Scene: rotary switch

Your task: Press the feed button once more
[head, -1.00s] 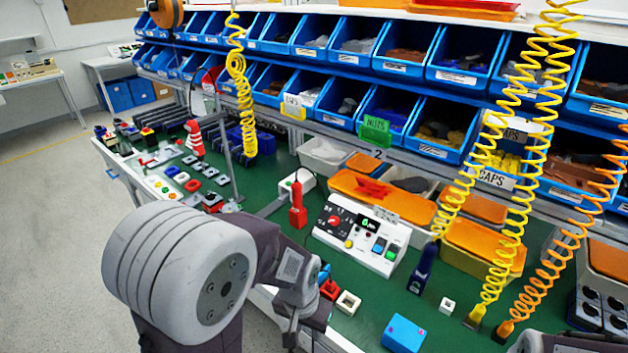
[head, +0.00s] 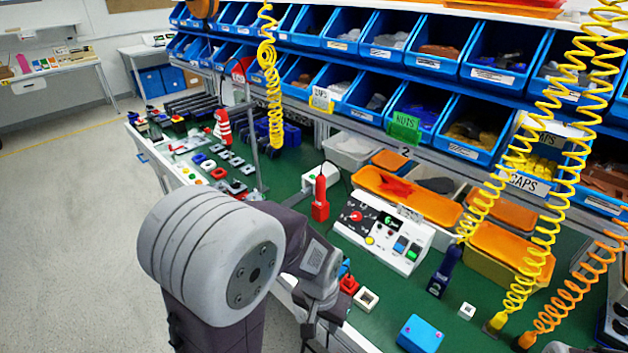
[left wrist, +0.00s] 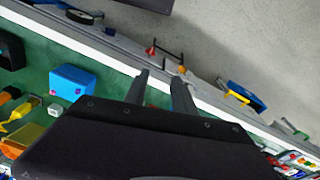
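The white control panel (head: 345,232) stands on the green bench in the head view. It has a red rotary knob (head: 356,216), a small lit display (head: 391,222), a yellow button (head: 370,240), a blue button (head: 400,245) and a green button (head: 412,254). I cannot read which one is the feed button. My left gripper (left wrist: 160,78) has its fingers apart with nothing between them, over the bench's front edge in the left wrist view. In the head view it is low, in front of the panel and partly hidden by my arm. My right gripper is out of view.
A blue box (head: 420,335), a white cube (head: 467,311) and a square cream part (head: 366,299) lie on the bench in front of the panel. A red tool (head: 320,200) stands left of it. Orange-lidded bins (head: 408,196) stand behind; yellow coiled hoses (head: 545,190) hang at right.

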